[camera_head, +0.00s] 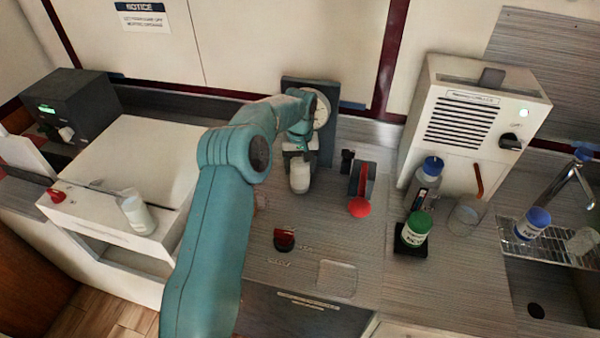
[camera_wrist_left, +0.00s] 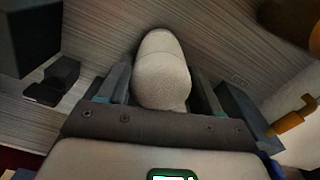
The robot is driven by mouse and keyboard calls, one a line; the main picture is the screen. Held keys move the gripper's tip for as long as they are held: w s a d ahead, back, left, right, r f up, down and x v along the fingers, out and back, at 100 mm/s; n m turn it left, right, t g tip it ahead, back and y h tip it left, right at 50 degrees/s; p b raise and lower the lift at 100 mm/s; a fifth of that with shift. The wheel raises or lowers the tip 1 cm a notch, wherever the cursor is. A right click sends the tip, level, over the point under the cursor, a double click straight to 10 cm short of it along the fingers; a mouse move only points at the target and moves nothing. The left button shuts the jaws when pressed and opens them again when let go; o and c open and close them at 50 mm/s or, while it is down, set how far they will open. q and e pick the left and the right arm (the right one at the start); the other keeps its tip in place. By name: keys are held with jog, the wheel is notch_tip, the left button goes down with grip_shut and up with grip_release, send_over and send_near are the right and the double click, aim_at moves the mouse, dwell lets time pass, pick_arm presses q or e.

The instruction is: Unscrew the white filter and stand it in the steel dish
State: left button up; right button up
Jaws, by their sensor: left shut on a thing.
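The white filter (camera_head: 300,177) is a rounded white cylinder at the middle of the head view, below a dark wall plate. In the left wrist view the filter (camera_wrist_left: 162,75) sits between the two fingers. My left gripper (camera_head: 298,152) is shut on it; it also shows in the left wrist view (camera_wrist_left: 160,92). Whether the filter is still threaded to its mount is hidden by my wrist. A shallow squarish dish (camera_head: 338,278) lies on the counter, front of centre; I cannot tell if it is steel. My right gripper is not in view.
A red-handled lever (camera_head: 360,205) stands right of the filter. A dark red-topped item (camera_head: 284,239) sits in front of it. A green-lidded jar (camera_head: 416,228) and a blue-capped bottle (camera_head: 430,172) stand further right. A white cup (camera_head: 137,213) rests at left.

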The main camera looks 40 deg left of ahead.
pick_arm(q)
jog(key=o, duration=0.9)
jog(key=m+p, duration=0.1)
jog(key=m, duration=0.3)
jog(key=shift+r+m, duration=0.1)
jog(key=shift+m, duration=0.2)
jog(key=m+p, duration=0.1)
jog(key=m, duration=0.9)
jog(key=shift+m, duration=0.4)
jog(key=m, duration=0.3)
jog(key=shift+p, duration=0.35)
